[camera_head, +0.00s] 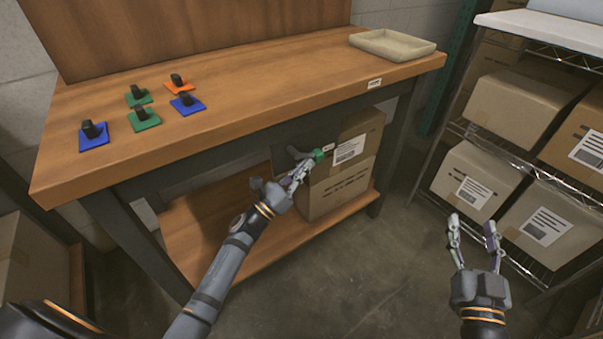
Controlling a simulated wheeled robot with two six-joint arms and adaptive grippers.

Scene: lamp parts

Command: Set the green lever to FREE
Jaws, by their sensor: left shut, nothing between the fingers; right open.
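A small green part (318,155), which looks like the green lever, shows below the bench's front edge, with a small white tag (327,148) beside it. Its lettering is too small to read. My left gripper (303,168) is shut and empty, with its fingertips right at the green part. I cannot tell whether they touch it, and the fingers partly hide that area. My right gripper (472,228) is open and empty, over the floor in front of the shelf rack.
The wooden bench (270,85) carries several blue, green and orange plates with black knobs, such as a green one (144,121), and a beige tray (392,47). Cardboard boxes (335,190) stand on its lower shelf. A wire rack (545,175) with boxes stands right.

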